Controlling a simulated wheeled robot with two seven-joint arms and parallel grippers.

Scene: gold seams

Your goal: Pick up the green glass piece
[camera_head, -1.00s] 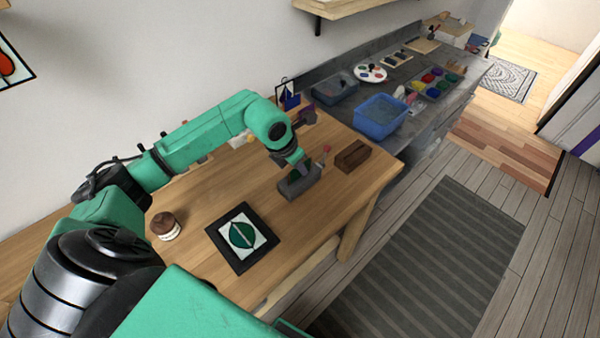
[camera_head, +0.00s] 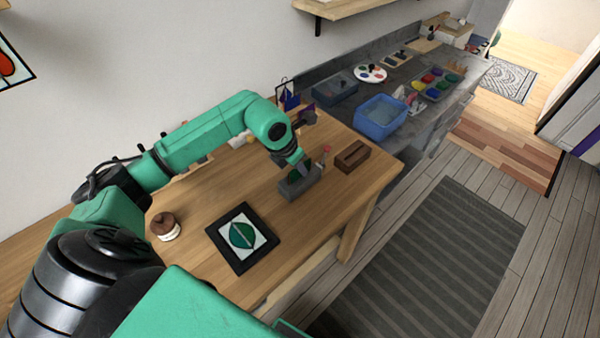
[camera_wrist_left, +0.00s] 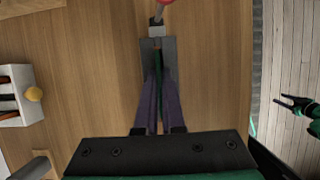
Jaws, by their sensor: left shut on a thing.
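The green glass piece (camera_head: 295,177) stands on edge in the slot of a grey block (camera_head: 312,184) on the wooden table. In the left wrist view, its thin green edge (camera_wrist_left: 158,62) shows between the fingers. My left gripper (camera_head: 302,164) is over the block from above and shut on the glass. Its fingers hide part of the piece. I cannot tell whether the piece is clear of the slot. My right gripper (camera_wrist_left: 293,102) shows small and dark at the right of the left wrist view, away from the table; its jaw state is unclear.
A dark-framed panel with a green leaf shape (camera_head: 242,236) lies nearer on the table. A brown slotted block (camera_head: 352,157) stands right of the grey block. A jar (camera_head: 165,226) sits at left. A blue tub (camera_head: 380,117) is on the grey counter. A small red-topped item (camera_head: 325,152) stands close behind the grey block.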

